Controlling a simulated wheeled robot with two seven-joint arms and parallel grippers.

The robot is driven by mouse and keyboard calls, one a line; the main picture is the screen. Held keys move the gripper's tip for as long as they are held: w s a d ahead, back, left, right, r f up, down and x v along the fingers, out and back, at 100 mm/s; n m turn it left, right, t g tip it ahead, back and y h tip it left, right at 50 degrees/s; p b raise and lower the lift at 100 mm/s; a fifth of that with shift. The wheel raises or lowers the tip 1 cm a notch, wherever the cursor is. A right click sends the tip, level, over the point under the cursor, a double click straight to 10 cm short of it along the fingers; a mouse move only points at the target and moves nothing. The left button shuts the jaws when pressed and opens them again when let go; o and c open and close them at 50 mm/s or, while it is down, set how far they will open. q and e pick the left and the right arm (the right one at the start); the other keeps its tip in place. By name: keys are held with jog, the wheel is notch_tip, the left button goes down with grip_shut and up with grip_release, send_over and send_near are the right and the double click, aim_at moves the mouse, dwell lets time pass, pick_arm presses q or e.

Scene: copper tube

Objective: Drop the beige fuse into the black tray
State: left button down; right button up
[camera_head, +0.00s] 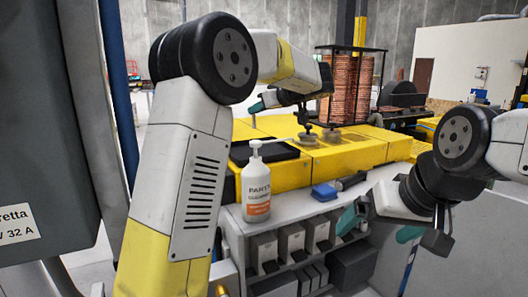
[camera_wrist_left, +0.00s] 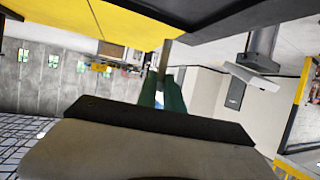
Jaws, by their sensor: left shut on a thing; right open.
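The black tray (camera_head: 264,152) lies on the yellow bench top, left of centre in the head view. My left gripper (camera_head: 258,107) is above and behind it, with its teal fingers pointing left. In the left wrist view the fingers (camera_wrist_left: 162,92) are closed on a thin, beige-brown piece, likely the beige fuse (camera_wrist_left: 163,58). In the head view a small sliver of it shows below the fingertips. The piece is in the air, apart from the tray. My right gripper (camera_head: 352,217) is open at the lower right, by the grey cabinet, and appears empty.
A white pump bottle (camera_head: 257,188) stands in front of the tray. A blue block (camera_head: 324,192) lies on the grey counter. Round metal parts (camera_head: 331,135) sit on the yellow bench (camera_head: 350,154), with copper coils (camera_head: 348,88) behind. The bench right of the tray is partly clear.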

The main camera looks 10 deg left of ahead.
pick_arm(q)
jog(key=shift+f, duration=2.2)
jog(key=c, duration=1.4)
grip_release()
jog(key=v, duration=0.7)
jog(key=shift+s+d+r, duration=0.2)
jog(key=shift+d, duration=0.05)
